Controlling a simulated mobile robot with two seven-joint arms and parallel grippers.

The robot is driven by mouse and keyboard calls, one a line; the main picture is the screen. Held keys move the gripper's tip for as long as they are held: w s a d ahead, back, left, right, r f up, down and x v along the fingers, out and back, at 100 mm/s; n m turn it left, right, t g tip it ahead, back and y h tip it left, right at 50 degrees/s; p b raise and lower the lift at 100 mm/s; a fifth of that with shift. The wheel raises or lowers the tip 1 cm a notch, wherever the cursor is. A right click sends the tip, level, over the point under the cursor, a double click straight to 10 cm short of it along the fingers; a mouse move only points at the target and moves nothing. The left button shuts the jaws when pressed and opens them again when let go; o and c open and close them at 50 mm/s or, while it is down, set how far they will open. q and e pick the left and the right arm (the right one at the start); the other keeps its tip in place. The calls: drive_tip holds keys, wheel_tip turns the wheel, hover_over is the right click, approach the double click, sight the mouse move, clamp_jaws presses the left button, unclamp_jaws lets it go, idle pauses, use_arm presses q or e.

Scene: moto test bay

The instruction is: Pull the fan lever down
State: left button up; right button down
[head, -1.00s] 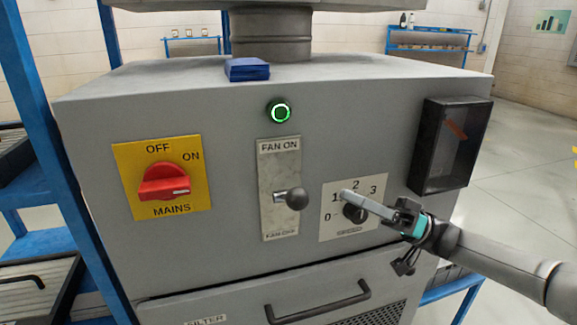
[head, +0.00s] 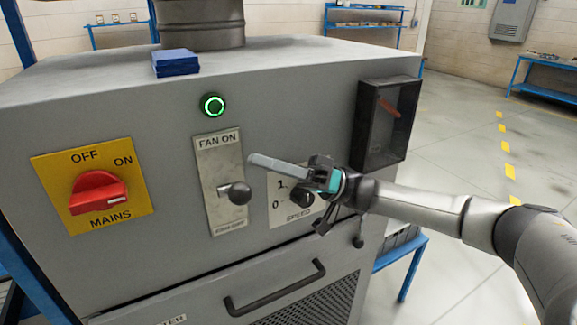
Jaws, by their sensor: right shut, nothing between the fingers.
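The fan lever (head: 238,193) is a dark round knob on a short stem, on a metal plate (head: 206,161) marked "FAN ON" at the top. The knob sits around the middle to lower part of the plate. My right gripper (head: 252,159) comes in from the right with its fingers shut and nothing between them. Its tips show just above and right of the knob, apart from it in the picture; their distance from the panel is hard to judge. The lettering at the plate's bottom is too small to read. My left gripper is not in view.
A red mains switch (head: 97,193) on a yellow plate is at left. A green-lit button (head: 213,105) is above the lever. The speed dial (head: 302,199) is partly behind my right gripper. A dark clear-fronted box (head: 387,122) and a drawer handle (head: 275,289) also stick out.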

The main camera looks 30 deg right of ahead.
sight(233, 192)
drive_tip(key=shift+s+a+f, duration=0.2)
drive_tip(key=shift+a+f, duration=0.15)
drive_tip(key=shift+a, duration=0.25)
drive_tip(key=shift+s+a+f, duration=0.25)
drive_tip(key=shift+a+f, duration=0.05)
drive_tip(key=shift+a, duration=0.25)
drive_tip(key=shift+s+a+f, duration=0.2)
drive_tip(key=shift+a+f, duration=0.15)
drive_tip(key=shift+a, duration=0.25)
drive_tip(key=shift+a, duration=0.1)
